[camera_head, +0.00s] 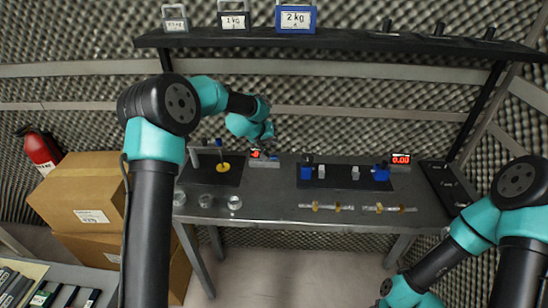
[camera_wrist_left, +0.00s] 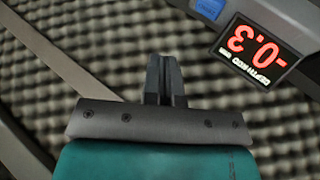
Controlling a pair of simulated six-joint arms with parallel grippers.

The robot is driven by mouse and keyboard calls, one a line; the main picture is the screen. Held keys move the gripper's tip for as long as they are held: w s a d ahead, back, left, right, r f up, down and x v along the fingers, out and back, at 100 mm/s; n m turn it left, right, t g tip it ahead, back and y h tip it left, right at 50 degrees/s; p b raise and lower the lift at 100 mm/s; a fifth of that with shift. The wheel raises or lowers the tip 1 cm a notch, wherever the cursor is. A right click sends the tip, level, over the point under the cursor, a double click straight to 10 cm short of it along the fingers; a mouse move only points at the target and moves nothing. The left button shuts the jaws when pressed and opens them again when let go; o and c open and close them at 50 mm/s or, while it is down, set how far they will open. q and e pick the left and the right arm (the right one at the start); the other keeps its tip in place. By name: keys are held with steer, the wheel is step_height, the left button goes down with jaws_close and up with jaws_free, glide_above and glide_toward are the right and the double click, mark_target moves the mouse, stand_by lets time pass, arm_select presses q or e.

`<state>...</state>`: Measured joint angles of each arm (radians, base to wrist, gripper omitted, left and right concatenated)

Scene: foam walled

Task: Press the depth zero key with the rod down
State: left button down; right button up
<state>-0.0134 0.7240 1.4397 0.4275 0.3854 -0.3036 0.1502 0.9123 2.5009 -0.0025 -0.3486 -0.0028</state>
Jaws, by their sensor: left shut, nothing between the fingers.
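The depth readout (camera_head: 257,154) is a small grey box with red digits on the bench. A blue key (camera_wrist_left: 208,8) sits on the box, cut by the top edge. A black base (camera_head: 205,178) left of the readout carries an upright stand with a blue-topped rod (camera_head: 219,145) over a yellow disc (camera_head: 223,167). My left gripper (camera_head: 271,148) is shut and empty close to the readout. Its closed fingers (camera_wrist_left: 165,65) show apart from the key in the wrist view.
A second black board (camera_head: 340,183) with blue fixtures and another red readout (camera_head: 400,159) stand to the right. Metal cups (camera_head: 235,202) and brass-ended rods (camera_head: 326,207) line the bench front. A shelf (camera_head: 340,40) with weights runs above. Cardboard boxes (camera_head: 75,190) stand left.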

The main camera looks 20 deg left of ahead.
mark_target(273, 156)
arm_select(q)
steer(key=shift+f, duration=2.15)
steer(key=shift+f, duration=0.15)
steer(key=shift+f, duration=0.25)
steer(key=shift+f, duration=0.5)
stand_by(1.1)
steer(key=shift+r, duration=0.95)
steer(key=shift+r, duration=2.5)
